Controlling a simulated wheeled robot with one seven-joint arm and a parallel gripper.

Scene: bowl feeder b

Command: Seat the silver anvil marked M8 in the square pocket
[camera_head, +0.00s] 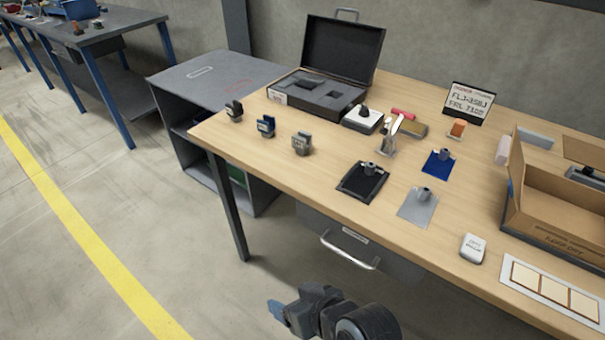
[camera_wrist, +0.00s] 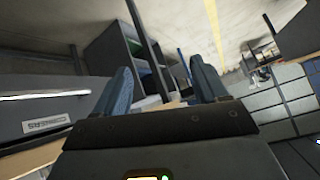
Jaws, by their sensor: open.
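My gripper (camera_head: 277,310) is low in front of the table, below its edge, with blue fingertips. In the wrist view my gripper (camera_wrist: 163,82) is open with nothing between the fingers. On the table's left stand three small labelled blocks: a dark one (camera_head: 235,111), a blue-grey one (camera_head: 266,127) and a grey one (camera_head: 301,144). Their markings are too small to read, so I cannot tell which is M8. An open black case (camera_head: 283,97) at the back has dark foam with cut-outs. Which one is the square pocket is unclear.
On the wooden table (camera_head: 325,215), black (camera_head: 348,189), blue (camera_head: 431,168) and silver (camera_head: 411,214) plates carry small grey posts. A cardboard box (camera_head: 556,205) stands right. A grey cabinet (camera_head: 215,75) is left. A drawer (camera_head: 345,240) hangs beneath.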

